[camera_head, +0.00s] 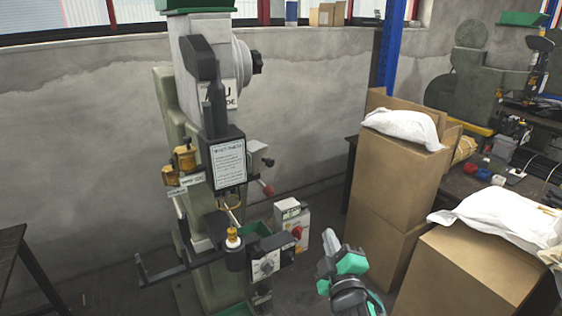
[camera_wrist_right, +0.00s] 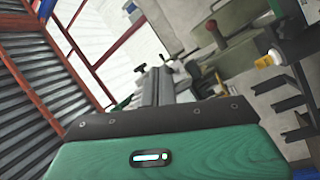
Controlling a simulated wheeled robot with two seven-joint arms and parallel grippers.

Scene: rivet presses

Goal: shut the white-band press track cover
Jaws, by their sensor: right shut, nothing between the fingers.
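A green-grey rivet press (camera_head: 205,110) stands upright left of the middle in the head view. A small orange piece with a white band (camera_head: 233,238) sits at its lower front, and it also shows in the right wrist view (camera_wrist_right: 268,60). I cannot make out which part is the track cover or whether it is open. My right gripper (camera_head: 328,240) is shut and empty, right of the press's control boxes and apart from them. My left gripper is not in view.
A grey control box with a red knob (camera_head: 292,226) is on the press's right side. Stacked cardboard boxes (camera_head: 394,180) with white bags stand to the right of my right gripper. A black lever arm (camera_head: 165,272) sticks out low left. A dark table (camera_head: 12,240) is at far left.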

